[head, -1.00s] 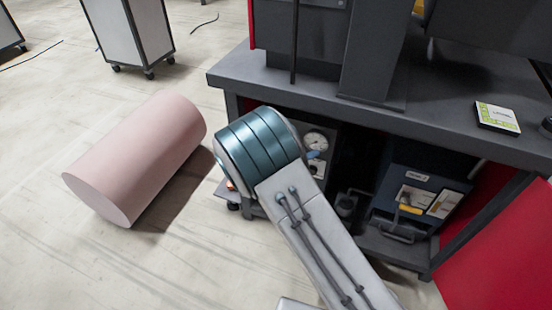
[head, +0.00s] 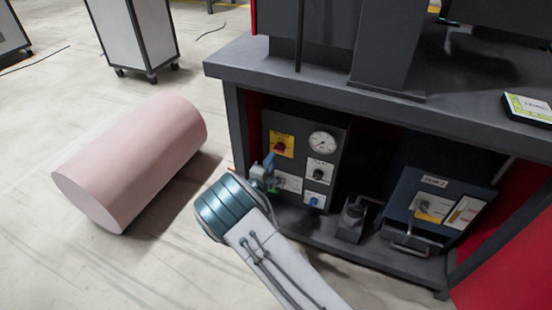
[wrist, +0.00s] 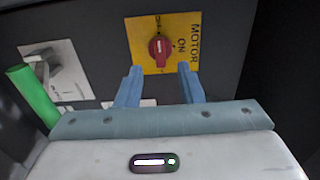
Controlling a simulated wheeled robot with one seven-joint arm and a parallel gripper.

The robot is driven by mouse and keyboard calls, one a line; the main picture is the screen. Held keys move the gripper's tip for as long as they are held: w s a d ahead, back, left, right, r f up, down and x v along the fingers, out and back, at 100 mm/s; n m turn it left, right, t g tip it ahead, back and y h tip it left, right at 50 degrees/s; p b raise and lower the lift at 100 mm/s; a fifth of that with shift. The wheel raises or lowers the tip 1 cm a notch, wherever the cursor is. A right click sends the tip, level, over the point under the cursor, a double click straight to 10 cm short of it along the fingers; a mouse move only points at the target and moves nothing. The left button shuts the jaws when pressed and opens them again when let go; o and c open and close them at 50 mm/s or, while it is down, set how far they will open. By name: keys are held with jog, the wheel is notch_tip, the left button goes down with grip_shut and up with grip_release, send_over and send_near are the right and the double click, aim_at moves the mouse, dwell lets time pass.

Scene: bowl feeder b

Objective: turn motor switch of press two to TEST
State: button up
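The motor switch (wrist: 158,50) is a red knob on a yellow plate marked MOTOR, with ON beside the knob. I cannot read any TEST mark or tell surely where the knob points. In the head view the switch (head: 280,147) is at the upper left of a dark grey panel (head: 304,122) under the bench. My gripper (wrist: 158,72) has blue fingers, open and empty, apart on either side below the knob in the wrist view. The fingers do not visibly touch the knob. In the head view my gripper (head: 268,165) is just below and left of the switch, partly hidden by the wrist.
A green rod (wrist: 34,96) is at the wrist view's left. The bench top (head: 290,80) overhangs. A pink cylinder (head: 130,160) lies left.

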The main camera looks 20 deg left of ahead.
aim_at(278, 151)
jog(key=w+b, duration=0.1)
jog(key=w, duration=0.4)
jog(key=shift+w+d, duration=0.1)
jog(key=shift+d, duration=0.1)
grip_shut()
